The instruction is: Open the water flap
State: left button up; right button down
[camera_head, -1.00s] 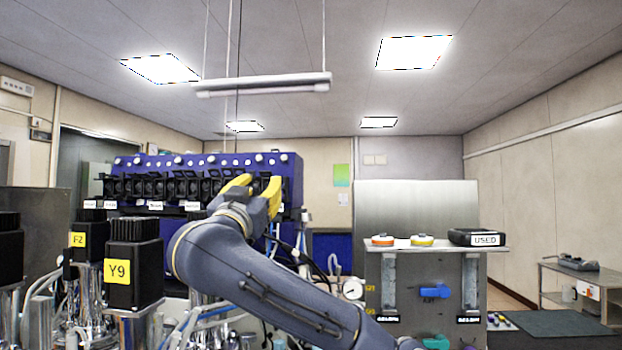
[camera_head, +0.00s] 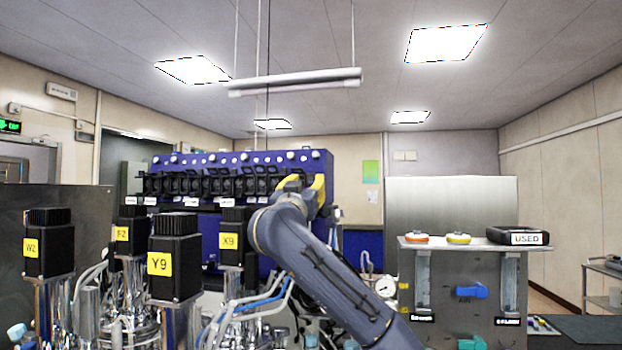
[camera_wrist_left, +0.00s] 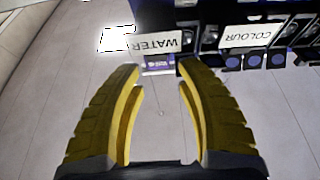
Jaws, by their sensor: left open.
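The blue panel (camera_head: 325,165) carries a row of black flaps (camera_head: 215,185) with white labels below. In the left wrist view a white label (camera_wrist_left: 162,43) reads WATER, upside down, at the end of the row beside the COLOUR label (camera_wrist_left: 255,36). My left gripper (camera_head: 306,184) is at the right end of that row, its yellow fingers partly hidden by my arm. In the wrist view the open fingers (camera_wrist_left: 158,70) are empty, with their tips just below the WATER label. I cannot tell whether they touch the flap, or its exact position. My right gripper is not in view.
Black-topped bioreactor motors marked Y9 (camera_head: 175,262), X9 (camera_head: 235,240) and W2 (camera_head: 48,245) stand at left, with tubes around them. A steel stand at right bears orange and yellow discs (camera_head: 458,239) and a box marked USED (camera_head: 518,236).

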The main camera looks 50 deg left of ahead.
aim_at(311, 177)
pick_arm(q)
jog(key=shift+x, duration=2.7)
jog(key=shift+o, duration=0.2)
jog(key=shift+r, duration=0.1)
grip_shut()
